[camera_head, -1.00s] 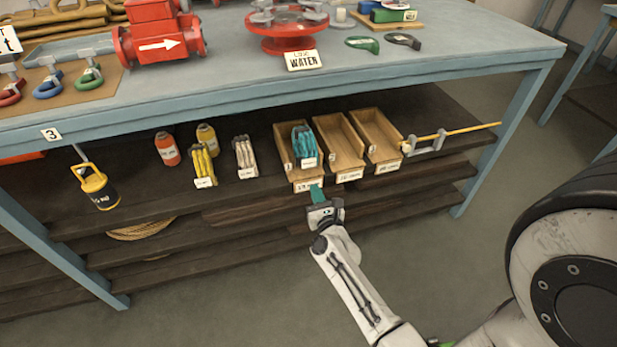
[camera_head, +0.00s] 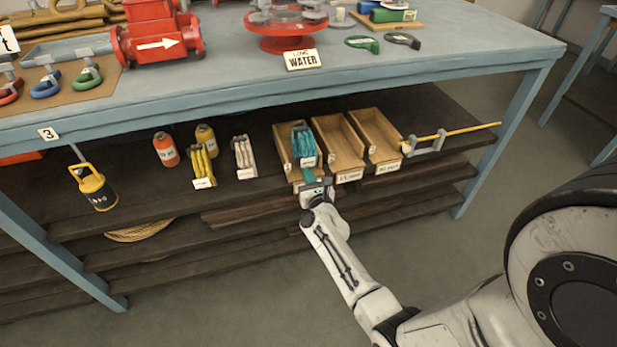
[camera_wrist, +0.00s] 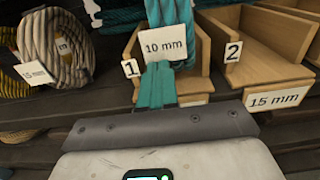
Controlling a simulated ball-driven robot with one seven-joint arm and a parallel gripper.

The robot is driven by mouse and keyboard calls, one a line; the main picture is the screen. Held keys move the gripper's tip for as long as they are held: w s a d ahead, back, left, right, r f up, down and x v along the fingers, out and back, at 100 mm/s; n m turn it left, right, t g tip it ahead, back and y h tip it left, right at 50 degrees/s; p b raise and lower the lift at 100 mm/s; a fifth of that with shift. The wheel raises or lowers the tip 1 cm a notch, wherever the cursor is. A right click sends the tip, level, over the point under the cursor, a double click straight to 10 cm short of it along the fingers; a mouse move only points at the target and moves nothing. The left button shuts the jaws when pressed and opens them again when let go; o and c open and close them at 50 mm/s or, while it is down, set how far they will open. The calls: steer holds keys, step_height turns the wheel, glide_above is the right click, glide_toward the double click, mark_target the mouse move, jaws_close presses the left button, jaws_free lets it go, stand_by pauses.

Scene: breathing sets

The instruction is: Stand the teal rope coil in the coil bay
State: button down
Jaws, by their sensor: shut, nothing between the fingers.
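The teal rope coil (camera_head: 304,137) stands roughly upright in the left wooden bin (camera_head: 283,150), with a white tag on its front. In the wrist view the coil (camera_wrist: 181,14) shows at the top, partly cut off, and its tag reads 10 mm. That bin (camera_wrist: 203,50) bears a number 1. My gripper (camera_head: 309,173) is at the bin's front, just below the coil in the picture. Its two teal fingers (camera_wrist: 157,68) are shut together and empty, their tips just below the tag. I cannot tell whether they touch it. No bay is clearly marked as the coil bay.
An empty middle bin (camera_head: 338,148) and right bin (camera_head: 377,138) stand to the right. A cream coil (camera_head: 243,152) and a yellow coil (camera_head: 202,163) stand to the left. The blue-grey tabletop (camera_head: 400,60) overhangs the dark shelf (camera_head: 440,110). A yellow rod (camera_head: 470,129) lies at the right.

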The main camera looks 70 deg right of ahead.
steer(key=b+x, duration=0.3)
steer(key=x, duration=0.3)
steer(key=shift+w+d+f, duration=0.15)
steer(key=shift+w, duration=0.05)
steer(key=shift+w+d, duration=0.4)
